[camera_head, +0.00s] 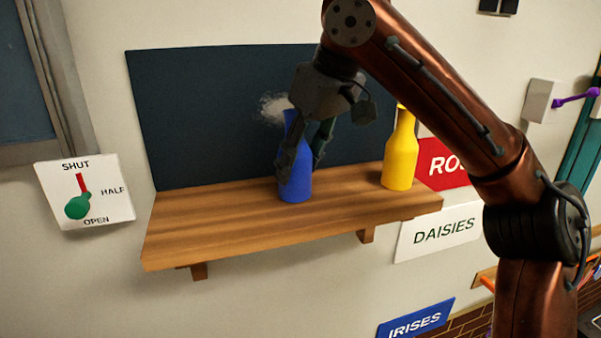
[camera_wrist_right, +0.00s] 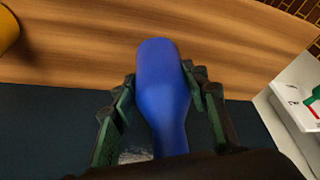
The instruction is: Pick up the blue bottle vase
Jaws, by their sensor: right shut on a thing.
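The blue bottle vase (camera_head: 297,185) stands upright on the wooden shelf (camera_head: 205,230), in front of a dark panel. My right gripper (camera_head: 300,155) reaches down to it from above and is shut on its body, a finger on either side. In the right wrist view the blue vase (camera_wrist_right: 160,85) lies between the two green-and-dark fingers (camera_wrist_right: 165,90). The neck's far side is partly hidden by the gripper. From these views I cannot tell a gap between the vase's base and the shelf. My left gripper is not in view.
A yellow bottle vase (camera_head: 400,160) stands on the shelf to the right, close to my right arm. Signs reading DAISIES (camera_head: 440,232) and IRISES (camera_head: 417,320) are on the wall. A SHUT/HALF/OPEN plate (camera_head: 110,205) with a lever is at left. The shelf's left part is clear.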

